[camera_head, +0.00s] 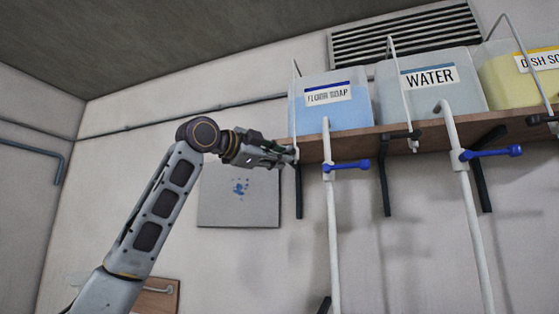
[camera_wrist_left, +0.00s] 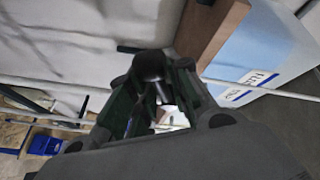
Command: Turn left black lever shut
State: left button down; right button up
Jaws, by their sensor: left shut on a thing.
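My left gripper (camera_head: 287,154) is at the left end of the shelf, just below the floor soap drum (camera_head: 338,108). In the left wrist view its fingers (camera_wrist_left: 152,100) are closed around a dark piece, the left black lever (camera_wrist_left: 149,66), whose rounded end shows between them. In the head view this lever is mostly hidden by the gripper, so its exact angle cannot be told. Two other black levers, a middle one (camera_head: 402,136) and a right one (camera_head: 540,119), sit on thin pipes at the shelf edge. My right gripper is not in view.
A wooden shelf (camera_head: 355,146) carries the floor soap, water (camera_head: 432,98) and yellow dish soap (camera_head: 510,85) drums. Blue levers (camera_head: 347,166) (camera_head: 492,153) on white pipes stand to the right of my gripper. A grey wall panel (camera_head: 240,205) is below it.

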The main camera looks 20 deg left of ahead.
pick_arm(q)
jog(key=shift+a+r+m+g+y, duration=0.1)
jog(key=shift+r+m+g+y, duration=0.3)
jog(key=shift+m, duration=0.55)
jog(key=shift+a+r+m+g+y, duration=0.1)
jog(key=shift+r+m+g+y, duration=0.25)
jog(key=shift+m, duration=0.6)
jog(key=c, duration=1.5)
grip_release()
jog(key=shift+r, duration=0.1)
jog(key=v, duration=1.2)
jog(key=shift+r, duration=0.1)
